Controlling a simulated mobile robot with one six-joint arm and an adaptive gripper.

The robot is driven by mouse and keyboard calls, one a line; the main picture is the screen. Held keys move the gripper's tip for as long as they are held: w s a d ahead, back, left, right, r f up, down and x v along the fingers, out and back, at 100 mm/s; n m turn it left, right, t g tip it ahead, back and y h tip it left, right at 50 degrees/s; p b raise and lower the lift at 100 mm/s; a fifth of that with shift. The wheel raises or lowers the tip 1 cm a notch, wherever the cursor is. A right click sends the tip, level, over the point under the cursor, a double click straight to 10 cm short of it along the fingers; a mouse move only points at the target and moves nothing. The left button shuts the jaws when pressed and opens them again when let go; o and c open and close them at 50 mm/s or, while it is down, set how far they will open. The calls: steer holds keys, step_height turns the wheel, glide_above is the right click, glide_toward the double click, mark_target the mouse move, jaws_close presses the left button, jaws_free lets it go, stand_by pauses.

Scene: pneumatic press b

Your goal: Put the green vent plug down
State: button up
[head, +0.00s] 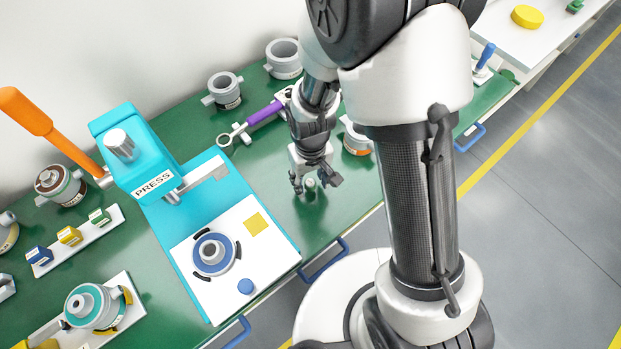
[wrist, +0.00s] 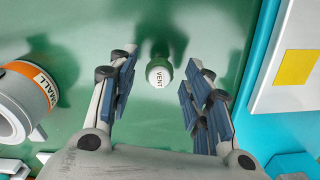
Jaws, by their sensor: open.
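The green vent plug (wrist: 160,72) stands on the green bench, its white top marked VENT facing the wrist camera. In the head view the plug (head: 310,184) shows small between my fingers, near the front of the bench right of the press. My gripper (head: 315,183) points down over it with fingers apart. In the wrist view my gripper (wrist: 157,92) is open, one finger to each side of the plug, with a visible gap on both sides. My arm hides part of the bench behind.
The teal press (head: 222,225) with its white plate stands to the left. A grey cup with an orange SMALL label (wrist: 25,100) is close by; it also shows behind my gripper in the head view (head: 357,140). A purple-handled wrench (head: 262,114) lies behind. Green bench around the plug is clear.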

step_height(320, 180, up, 12)
steer(key=p, duration=0.3)
steer(key=shift+p, duration=0.4)
step_height(320, 180, up, 7)
steer(key=t, duration=0.1)
glide_above(311, 183)
steer(key=d, duration=0.3)
steer(key=s+d+r+m+t, duration=0.1)
steer(key=s+d+r+m, duration=0.2)
steer(key=r, duration=0.4)
steer(key=s+d+r+t, duration=0.1)
steer(key=s+d+r, duration=0.1)
steer(key=s, duration=0.3)
steer(key=s+d+r+t, duration=0.1)
steer(key=s+d+r, duration=0.1)
steer(key=s+r, duration=0.2)
steer(key=shift+s+d+r+m+t, duration=0.3)
steer(key=shift+s+d+r, duration=0.1)
steer(key=shift+s, duration=0.25)
